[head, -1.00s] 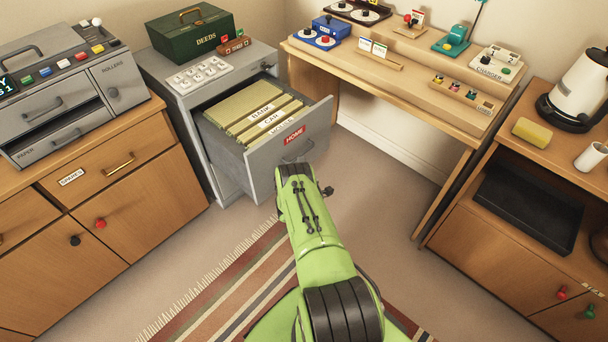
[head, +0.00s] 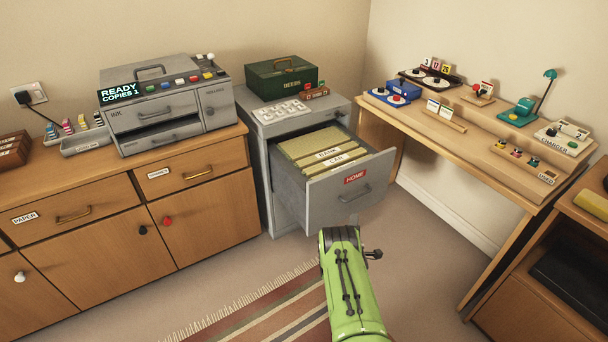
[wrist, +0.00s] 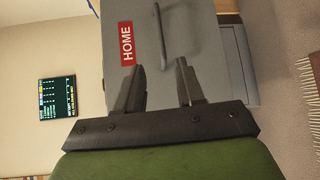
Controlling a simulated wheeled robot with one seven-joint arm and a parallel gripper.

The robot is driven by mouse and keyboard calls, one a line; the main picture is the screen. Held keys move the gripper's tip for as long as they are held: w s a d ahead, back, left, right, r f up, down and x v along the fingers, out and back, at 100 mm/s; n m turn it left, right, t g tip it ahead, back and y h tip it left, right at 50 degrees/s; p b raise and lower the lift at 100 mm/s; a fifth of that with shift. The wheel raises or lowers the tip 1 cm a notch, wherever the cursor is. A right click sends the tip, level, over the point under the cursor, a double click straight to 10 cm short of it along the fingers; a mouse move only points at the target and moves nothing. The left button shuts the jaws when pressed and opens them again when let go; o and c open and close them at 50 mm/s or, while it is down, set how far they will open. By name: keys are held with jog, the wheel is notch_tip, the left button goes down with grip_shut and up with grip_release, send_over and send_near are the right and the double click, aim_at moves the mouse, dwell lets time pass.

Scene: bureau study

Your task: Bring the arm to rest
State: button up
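My green arm reaches up from the bottom of the head view toward the open file drawer (head: 335,195). In the wrist view my gripper (wrist: 160,80) has its two dark fingers apart with nothing between them. The grey drawer front (wrist: 185,20), with a red HOME label (wrist: 126,44) and a bar handle (wrist: 162,35), is beyond the fingertips. I cannot tell how wide the gap to it is.
The drawer stands pulled out of the grey cabinet (head: 262,170), holding yellow folders (head: 318,148). A wooden sideboard (head: 100,250) with a printer (head: 165,105) is at left. A desk (head: 450,150) with small items is at right. Carpet (head: 420,240) is open between them.

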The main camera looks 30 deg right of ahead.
jog(key=w+a+r+m+g+y, duration=0.15)
jog(key=a+r+m, duration=0.3)
jog(key=r, duration=0.85)
jog(key=w+a+r+m+g+y, duration=0.1)
jog(key=w+a+r+m, duration=0.3)
jog(key=r, duration=1)
jog(key=s+a+r+m+g+y, duration=0.1)
jog(key=s+a+r+y, duration=0.2)
jog(key=s+a+r, duration=0.5)
jog(key=s+a+r+m+g+y, duration=0.1)
jog(key=s+a+r+m+y, duration=0.3)
jog(key=s+a, duration=0.75)
jog(key=s+a+n+g+y, duration=0.1)
jog(key=s+a, duration=0.3)
jog(key=s, duration=0.5)
jog(key=s+a+n+g+y, duration=0.1)
jog(key=s+a+n, duration=0.1)
jog(key=s+a, duration=0.45)
notch_tip(320, 180, up, 17)
jog(key=s+d+p, duration=0.1)
jog(key=s+p, duration=0.1)
jog(key=p, duration=1.5)
jog(key=shift+d+f+p, duration=0.2)
jog(key=shift+d+p, duration=0.1)
jog(key=shift+p, duration=0.05)
